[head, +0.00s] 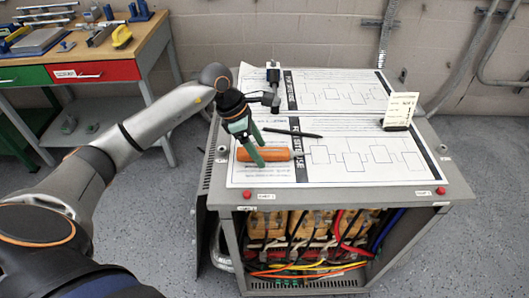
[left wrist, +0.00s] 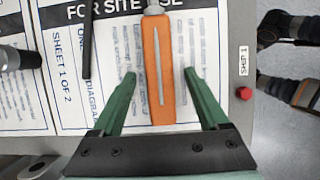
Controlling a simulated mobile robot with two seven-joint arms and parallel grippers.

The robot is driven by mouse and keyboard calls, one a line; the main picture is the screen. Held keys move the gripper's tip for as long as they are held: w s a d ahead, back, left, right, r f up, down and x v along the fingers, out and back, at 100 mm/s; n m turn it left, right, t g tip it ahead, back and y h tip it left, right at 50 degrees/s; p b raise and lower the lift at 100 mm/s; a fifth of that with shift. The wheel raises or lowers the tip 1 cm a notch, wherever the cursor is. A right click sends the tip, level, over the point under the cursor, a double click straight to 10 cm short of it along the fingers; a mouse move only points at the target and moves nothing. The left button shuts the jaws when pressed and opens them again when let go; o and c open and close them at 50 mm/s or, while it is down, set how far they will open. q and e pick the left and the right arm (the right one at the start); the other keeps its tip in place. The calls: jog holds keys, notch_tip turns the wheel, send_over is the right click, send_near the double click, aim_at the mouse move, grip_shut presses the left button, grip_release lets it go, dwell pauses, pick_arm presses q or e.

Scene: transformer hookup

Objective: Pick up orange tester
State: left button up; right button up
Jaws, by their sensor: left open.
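The orange tester (head: 264,155) lies flat on the printed sheet on top of the grey cabinet, with a grey tip at its right end. In the left wrist view the tester (left wrist: 157,85) runs lengthwise between the two green fingers, with a pale slot along its body. My left gripper (head: 258,150) is open, its fingers pointing down at the tester in the head view. In the left wrist view a gap shows between the tester and each finger. I cannot tell how high the fingertips are. My right gripper is not in view.
A black pen-like rod (head: 292,133) lies just behind the tester. A grey-and-black device (head: 272,80) stands at the cabinet's back, and a small card (head: 400,108) stands at right. The sheet's right half is mostly clear. A wooden workbench (head: 150,45) is at far left.

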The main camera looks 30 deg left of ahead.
pick_arm(q)
grip_shut()
dwell(0.5)
